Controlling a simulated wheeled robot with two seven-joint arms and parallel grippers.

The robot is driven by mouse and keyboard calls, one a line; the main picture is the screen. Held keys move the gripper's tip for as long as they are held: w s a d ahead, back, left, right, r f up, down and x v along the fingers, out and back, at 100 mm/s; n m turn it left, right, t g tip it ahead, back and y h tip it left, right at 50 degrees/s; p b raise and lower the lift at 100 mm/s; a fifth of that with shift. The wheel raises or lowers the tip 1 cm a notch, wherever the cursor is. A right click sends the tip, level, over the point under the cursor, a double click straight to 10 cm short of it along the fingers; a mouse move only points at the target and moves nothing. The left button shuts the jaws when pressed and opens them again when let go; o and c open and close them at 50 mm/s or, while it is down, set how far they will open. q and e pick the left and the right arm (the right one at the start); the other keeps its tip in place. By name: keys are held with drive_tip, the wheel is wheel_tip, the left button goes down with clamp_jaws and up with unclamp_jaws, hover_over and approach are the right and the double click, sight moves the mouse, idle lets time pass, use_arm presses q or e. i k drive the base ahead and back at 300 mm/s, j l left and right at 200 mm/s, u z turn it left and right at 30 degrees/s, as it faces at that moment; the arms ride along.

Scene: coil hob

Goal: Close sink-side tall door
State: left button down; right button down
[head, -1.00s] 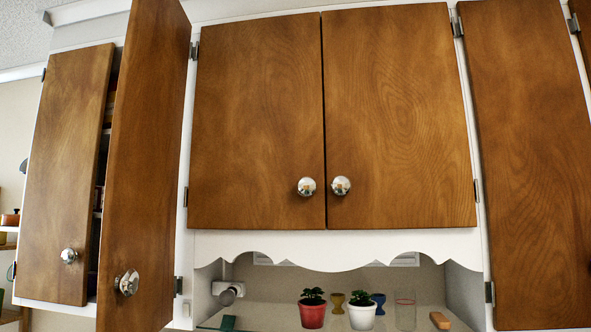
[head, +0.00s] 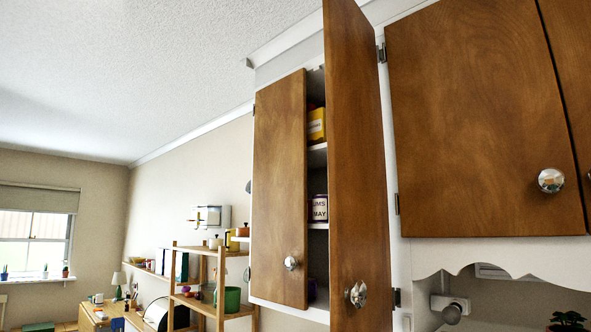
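A tall wooden cabinet door (head: 355,170) stands swung open toward me in the head view, hinged on its right side, with a round metal knob (head: 357,293) low on it. To its left, another wooden door (head: 279,190) of the same cabinet looks nearly closed, with its own knob (head: 291,263). Between the two, shelves show a yellow box (head: 316,125) and a labelled can (head: 319,207). I cannot tell from the picture which door is called sink-side. Neither of my grippers is in view.
A closed wooden door (head: 480,120) with a knob (head: 551,180) is at the right. Below it is an alcove with a plant (head: 568,321). A wooden shelf rack (head: 212,285) stands at the left, and a window (head: 38,235) is farther off.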

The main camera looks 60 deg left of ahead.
sight(361, 294)
drive_tip(key=u, duration=1.45)
